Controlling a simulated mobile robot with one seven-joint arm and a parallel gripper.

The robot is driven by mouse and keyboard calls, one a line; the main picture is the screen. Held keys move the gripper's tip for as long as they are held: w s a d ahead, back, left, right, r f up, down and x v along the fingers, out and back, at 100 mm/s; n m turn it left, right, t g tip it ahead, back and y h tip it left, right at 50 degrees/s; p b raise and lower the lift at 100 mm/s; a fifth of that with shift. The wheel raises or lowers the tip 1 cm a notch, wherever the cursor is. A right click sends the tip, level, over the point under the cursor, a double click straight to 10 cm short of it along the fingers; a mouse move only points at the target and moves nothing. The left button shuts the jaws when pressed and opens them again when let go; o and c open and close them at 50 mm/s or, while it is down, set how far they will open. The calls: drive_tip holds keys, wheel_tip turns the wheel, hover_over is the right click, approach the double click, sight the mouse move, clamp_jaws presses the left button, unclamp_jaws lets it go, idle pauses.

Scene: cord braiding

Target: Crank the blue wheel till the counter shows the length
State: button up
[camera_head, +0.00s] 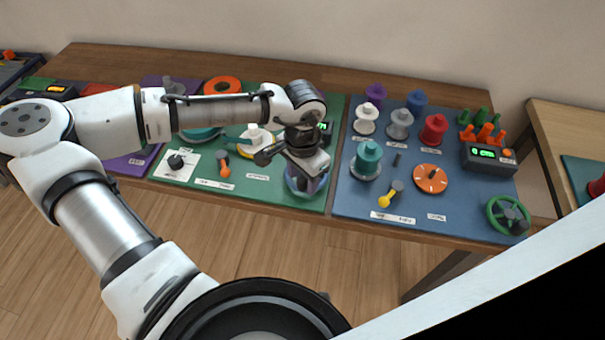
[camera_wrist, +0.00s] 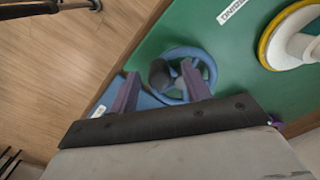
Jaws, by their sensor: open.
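The blue wheel (camera_wrist: 211,66) lies on the green board, with a dark knob (camera_wrist: 160,73) on it. In the head view the wheel (camera_head: 323,184) sits near the board's front right corner, mostly covered by my gripper (camera_head: 304,178). My gripper also shows in the wrist view (camera_wrist: 162,90), its two purple fingers apart, one on each side of the knob. I cannot tell whether they touch it. A counter (camera_head: 326,127) with green digits stands behind my gripper on the green board, partly hidden; its number is not readable.
A white spool with a yellow rim (camera_wrist: 295,45) is near the wheel. On the blue board (camera_head: 345,200) to the right stand several spools, an orange disc (camera_head: 431,179), another counter (camera_head: 488,157) and a green wheel (camera_head: 492,216). The board's front edge lies close to the wheel.

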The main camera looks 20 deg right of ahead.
drive_tip(key=shift+f, duration=0.1)
clamp_jaws()
idle(0.5)
